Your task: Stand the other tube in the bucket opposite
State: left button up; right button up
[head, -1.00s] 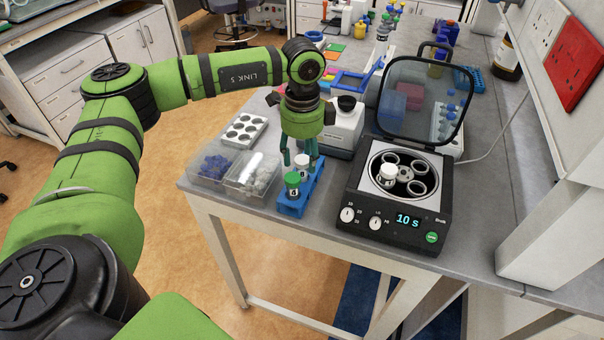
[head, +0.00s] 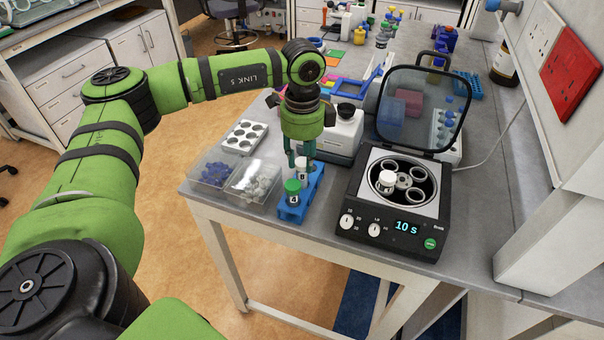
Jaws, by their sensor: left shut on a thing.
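The centrifuge (head: 350,205) stands with its lid (head: 422,108) up. Its rotor has several round buckets; a white-capped tube (head: 387,180) stands in the left one. The bucket on the right (head: 419,190), across from it, looks empty, as do the other visible ones. A blue rack (head: 291,214) stands left of the centrifuge and holds a green-capped tube (head: 292,190). Behind that is a second white-capped tube (head: 302,170). My left gripper (head: 302,160) points down, shut on this white-capped tube, which is at the rack. Whether its bottom is still in the rack is hidden. My right gripper is not in view.
Clear bins with blue caps (head: 212,170) and white caps (head: 254,181) sit left of the rack. A white tray with round wells (head: 245,137) is behind them. A white device (head: 335,135) stands behind the gripper. The raised lid stands over the centrifuge's back edge.

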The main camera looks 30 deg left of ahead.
pick_arm(q)
jog(key=shift+r+p, duration=1.75)
jog(key=shift+r, duration=1.25)
notch_tip(320, 180, up, 7)
jog(key=p, duration=0.4)
jog(key=shift+f, duration=0.15)
jog(key=w+d+p, duration=0.2)
jog(key=w+d, duration=0.4)
jog(key=d, duration=0.5)
jog(key=w+d+p, duration=0.1)
jog(key=w+d, duration=0.6)
jog(key=d, duration=0.4)
jog(key=shift+w+p, duration=0.3)
jog(key=shift+p, duration=0.05)
